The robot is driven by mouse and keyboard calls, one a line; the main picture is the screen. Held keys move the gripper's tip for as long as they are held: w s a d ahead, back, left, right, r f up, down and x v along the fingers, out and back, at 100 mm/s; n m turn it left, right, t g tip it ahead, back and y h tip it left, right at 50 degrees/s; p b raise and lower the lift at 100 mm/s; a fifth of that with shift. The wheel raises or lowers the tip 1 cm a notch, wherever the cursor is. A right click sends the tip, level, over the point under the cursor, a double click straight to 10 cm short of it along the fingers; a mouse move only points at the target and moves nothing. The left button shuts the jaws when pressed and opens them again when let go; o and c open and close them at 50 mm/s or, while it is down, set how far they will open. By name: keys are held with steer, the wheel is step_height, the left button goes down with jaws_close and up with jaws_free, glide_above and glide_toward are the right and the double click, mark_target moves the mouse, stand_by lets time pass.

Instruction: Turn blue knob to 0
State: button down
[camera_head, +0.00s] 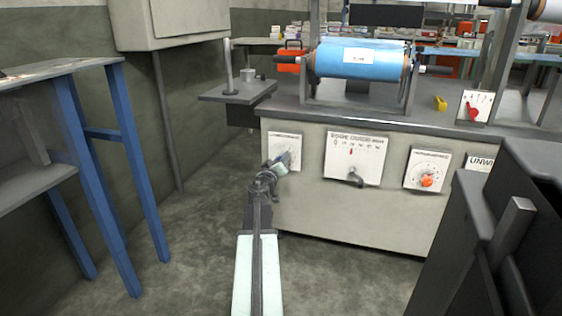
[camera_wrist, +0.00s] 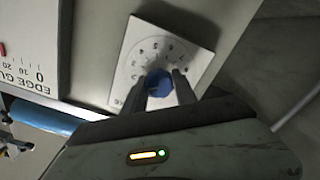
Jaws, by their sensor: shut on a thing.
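The blue knob (camera_wrist: 159,83) sits in the middle of a white dial plate (camera_wrist: 138,62) with numbers around it, in the wrist view. My gripper (camera_wrist: 164,85) has one finger on each side of the knob and is shut on it. In the head view my arm reaches to the dial plate (camera_head: 285,143) at the left end of the machine's front panel. There my gripper (camera_head: 281,167) covers most of the knob. I cannot tell which number the knob points to.
To the right are an edge guide plate (camera_head: 352,146) with a dark handle and a plate with an orange knob (camera_head: 427,181). A blue film roll (camera_head: 358,60) lies on top. A blue-legged table (camera_head: 132,150) stands left. The floor between is clear.

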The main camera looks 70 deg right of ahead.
steer(key=n, duration=0.5)
steer(key=shift+n, duration=0.3)
steer(key=n, duration=0.5)
steer(key=shift+f, duration=0.15)
stand_by(0.3)
steer(key=c, duration=1)
jaws_free()
steer(key=a, duration=0.7)
steer(key=shift+s+a, duration=0.15)
steer(key=shift+a, duration=0.25)
